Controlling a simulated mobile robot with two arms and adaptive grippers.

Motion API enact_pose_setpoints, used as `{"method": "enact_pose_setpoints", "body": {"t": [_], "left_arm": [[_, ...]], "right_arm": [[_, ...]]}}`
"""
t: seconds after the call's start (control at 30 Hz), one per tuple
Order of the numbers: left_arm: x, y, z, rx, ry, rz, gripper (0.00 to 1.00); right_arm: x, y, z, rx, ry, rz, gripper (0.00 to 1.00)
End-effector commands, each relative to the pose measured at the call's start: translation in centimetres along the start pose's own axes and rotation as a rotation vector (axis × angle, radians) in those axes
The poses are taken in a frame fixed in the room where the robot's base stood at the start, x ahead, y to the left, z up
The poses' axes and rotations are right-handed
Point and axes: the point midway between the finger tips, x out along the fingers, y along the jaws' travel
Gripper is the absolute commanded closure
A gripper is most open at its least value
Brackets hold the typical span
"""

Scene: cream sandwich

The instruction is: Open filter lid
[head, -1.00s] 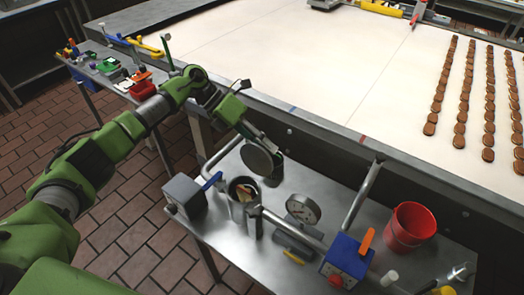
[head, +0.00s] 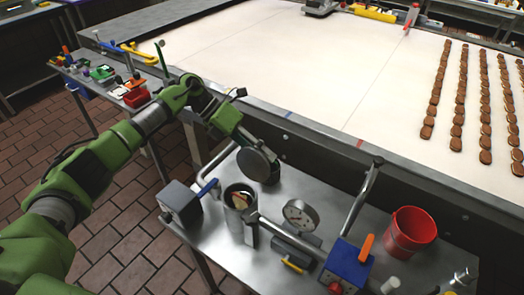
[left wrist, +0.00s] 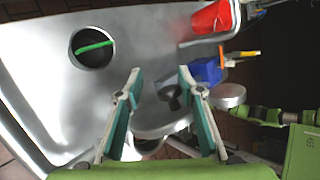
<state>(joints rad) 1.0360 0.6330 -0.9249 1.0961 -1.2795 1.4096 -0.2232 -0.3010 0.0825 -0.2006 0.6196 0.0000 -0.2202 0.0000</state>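In the head view the filter is a metal canister (head: 238,196) on the steel side table, its top uncovered and pale and reddish pieces showing inside. Its round grey lid (head: 258,164) stands raised and tilted up behind the canister mouth. My left gripper (head: 245,138) is just above the lid and partly hidden by its own arm. In the left wrist view the two fingers (left wrist: 158,85) are spread apart, with nothing visibly clamped between them. A pale rounded edge shows low between them; I cannot tell whether it is the lid. My right gripper is not in view.
A dark cup (head: 271,176) is partly hidden behind the lid. A grey box with a blue lever (head: 181,203) is left. The conveyor edge borders the table behind.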

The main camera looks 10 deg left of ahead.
Motion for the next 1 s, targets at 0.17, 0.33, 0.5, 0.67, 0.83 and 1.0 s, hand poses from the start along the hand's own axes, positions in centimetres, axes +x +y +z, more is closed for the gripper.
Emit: {"method": "enact_pose_setpoints", "body": {"t": [0.17, 0.33, 0.5, 0.67, 0.83, 1.0], "left_arm": [[-0.2, -0.2, 0.3, 0.004, -0.005, -0.002, 0.65], [-1.8, -0.2, 0.4, 0.004, -0.007, -0.002, 0.65], [-5.3, -0.1, 0.4, 0.001, -0.008, 0.0, 0.65], [-8.6, 0.0, 0.3, 0.001, -0.007, 0.0, 0.65], [-11.1, 0.1, 0.3, 0.0, -0.006, -0.001, 0.65], [-12.1, 0.1, 0.2, 0.0, -0.004, -0.003, 0.65]], "right_arm": [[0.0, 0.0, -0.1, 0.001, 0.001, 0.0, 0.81], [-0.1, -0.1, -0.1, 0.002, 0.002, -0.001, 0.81], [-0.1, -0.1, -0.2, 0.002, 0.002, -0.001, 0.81], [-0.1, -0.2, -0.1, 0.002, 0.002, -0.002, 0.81], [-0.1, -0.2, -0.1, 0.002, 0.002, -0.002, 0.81], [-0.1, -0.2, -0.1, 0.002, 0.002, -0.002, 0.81]]}}
